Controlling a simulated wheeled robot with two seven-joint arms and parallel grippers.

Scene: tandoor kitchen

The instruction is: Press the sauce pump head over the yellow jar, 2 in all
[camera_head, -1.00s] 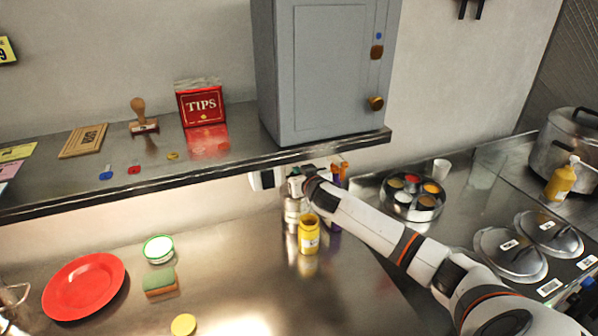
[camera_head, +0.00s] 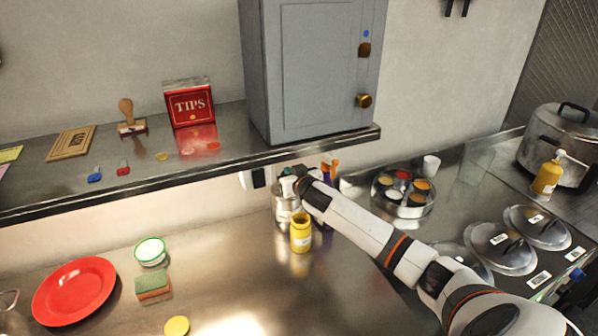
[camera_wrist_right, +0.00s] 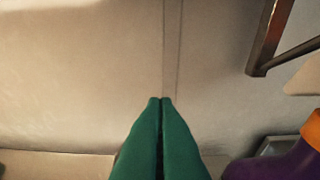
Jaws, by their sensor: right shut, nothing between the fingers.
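The open yellow jar (camera_head: 301,238) stands upright on the steel counter below the shelf. A shiny steel container (camera_head: 281,209), apparently the sauce pump's body, stands just behind and left of it. My right gripper (camera_head: 287,184) is above this container, behind the jar's mouth. Its green fingers (camera_wrist_right: 160,103) are closed together and empty in the right wrist view. The pump head cannot be made out; the gripper and wrist cover that spot, so I cannot tell whether they touch it. My left gripper is not in view.
A purple bottle with an orange cap (camera_wrist_right: 288,152) is close right of the fingers. The shelf edge (camera_head: 190,181) runs just above the gripper. A round tray of spice cups (camera_head: 404,208) is right. A yellow lid (camera_head: 176,326), sponge (camera_head: 153,287) and red plate (camera_head: 74,291) lie left.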

